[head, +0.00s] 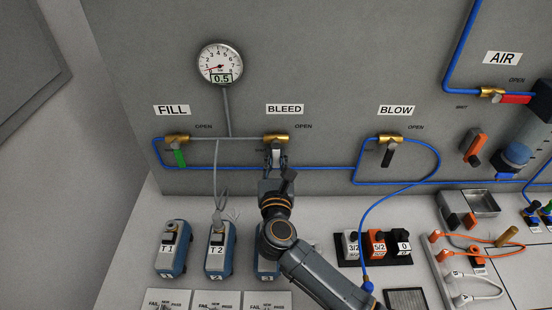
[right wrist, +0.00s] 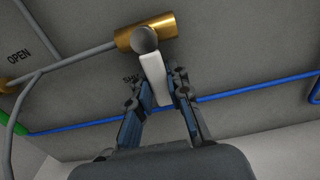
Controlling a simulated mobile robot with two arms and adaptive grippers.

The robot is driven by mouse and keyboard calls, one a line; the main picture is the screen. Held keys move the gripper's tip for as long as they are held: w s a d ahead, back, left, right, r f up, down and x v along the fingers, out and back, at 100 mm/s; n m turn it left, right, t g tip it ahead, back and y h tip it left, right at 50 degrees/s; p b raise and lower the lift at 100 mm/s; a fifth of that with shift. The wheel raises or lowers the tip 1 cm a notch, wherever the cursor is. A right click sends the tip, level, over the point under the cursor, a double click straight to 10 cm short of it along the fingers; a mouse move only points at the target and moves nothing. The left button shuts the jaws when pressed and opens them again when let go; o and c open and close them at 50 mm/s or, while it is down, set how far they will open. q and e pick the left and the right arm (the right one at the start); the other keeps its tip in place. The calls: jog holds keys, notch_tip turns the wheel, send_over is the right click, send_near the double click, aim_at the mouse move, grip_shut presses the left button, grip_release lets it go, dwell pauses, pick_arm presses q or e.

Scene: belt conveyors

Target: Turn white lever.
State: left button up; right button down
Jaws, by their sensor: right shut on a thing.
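The white lever (right wrist: 155,72) hangs from a brass valve (right wrist: 146,32) on the grey panel, under the BLEED label (head: 285,109) in the head view. It points downward in the head view. My right gripper (right wrist: 157,88) has its two fingers on either side of the lever and is shut on it. In the head view the right gripper (head: 276,162) covers most of the lever, and my right arm comes up from below. My left gripper is not in view.
A pressure gauge (head: 220,64) is above left. A green lever (head: 180,157) under FILL and a black lever (head: 388,157) under BLOW flank the spot. Blue tubing (head: 310,168) runs along the panel. Blue-grey units (head: 221,250) stand on the table below.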

jog(key=shift+d+r+n+p, duration=0.15)
jog(key=shift+d+n+p, duration=0.3)
jog(key=shift+n+p, duration=0.7)
jog(key=shift+d+r+n+p, duration=0.15)
jog(key=shift+d+n+p, duration=0.25)
jog(key=shift+n+p, duration=0.8)
jog(key=shift+d+r+n+p, duration=0.15)
jog(key=shift+d+n+p, duration=0.3)
jog(key=shift+n+p, duration=0.7)
jog(key=c, duration=1.2)
grip_release()
